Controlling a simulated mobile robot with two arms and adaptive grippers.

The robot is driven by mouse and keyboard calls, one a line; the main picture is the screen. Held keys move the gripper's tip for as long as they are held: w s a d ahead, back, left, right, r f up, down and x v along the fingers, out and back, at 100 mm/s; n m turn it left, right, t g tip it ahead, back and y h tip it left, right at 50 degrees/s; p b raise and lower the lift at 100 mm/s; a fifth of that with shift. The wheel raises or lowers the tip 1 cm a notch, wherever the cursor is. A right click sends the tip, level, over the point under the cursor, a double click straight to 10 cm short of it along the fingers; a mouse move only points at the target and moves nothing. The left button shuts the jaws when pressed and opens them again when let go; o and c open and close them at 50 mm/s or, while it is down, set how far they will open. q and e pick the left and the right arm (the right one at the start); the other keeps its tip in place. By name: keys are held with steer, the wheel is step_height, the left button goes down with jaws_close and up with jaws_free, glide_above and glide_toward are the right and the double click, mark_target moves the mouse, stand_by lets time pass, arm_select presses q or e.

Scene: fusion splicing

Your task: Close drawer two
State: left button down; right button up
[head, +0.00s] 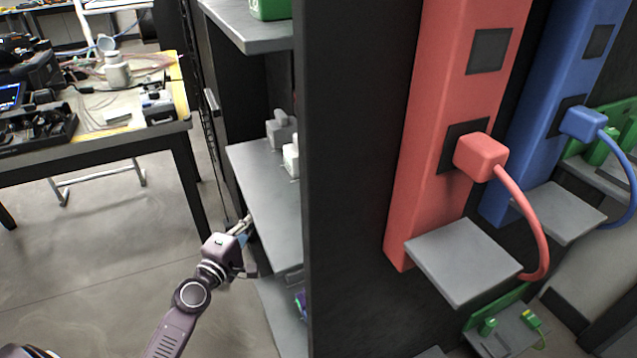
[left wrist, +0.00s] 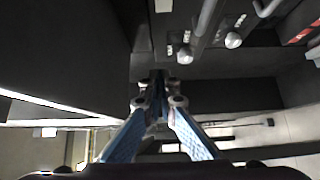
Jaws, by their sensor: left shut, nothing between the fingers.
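A dark rack stands in the middle of the head view, with grey drawer-like shelves on its left side: an upper one (head: 245,35), a middle one (head: 262,185) that sticks out, and a lower one (head: 280,318). No number is legible there, so I cannot tell which is drawer two. My left gripper (head: 244,228) is at the outer left edge of the middle shelf; contact is unclear. In the left wrist view its blue fingers (left wrist: 158,92) meet at the tips, empty, before a dark surface. My right gripper is not in view.
Round-ended metal parts (left wrist: 233,40) and small white labels show in the left wrist view. A red power strip (head: 440,100) and a blue one (head: 545,110) with cables stand at right. A cluttered worktable (head: 90,130) is at left; the floor between is open.

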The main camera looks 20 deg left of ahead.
arm_select(q)
steer(key=w+d, duration=0.1)
steer(key=w, duration=1.1)
steer(key=shift+w+d, duration=0.15)
steer(key=shift+d, duration=0.25)
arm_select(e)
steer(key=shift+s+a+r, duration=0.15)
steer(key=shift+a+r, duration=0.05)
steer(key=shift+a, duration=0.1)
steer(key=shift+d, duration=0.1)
arm_select(q)
steer(key=w+d, duration=0.3)
steer(key=shift+w, duration=0.25)
steer(key=shift+r, duration=0.1)
steer(key=shift+d, duration=0.15)
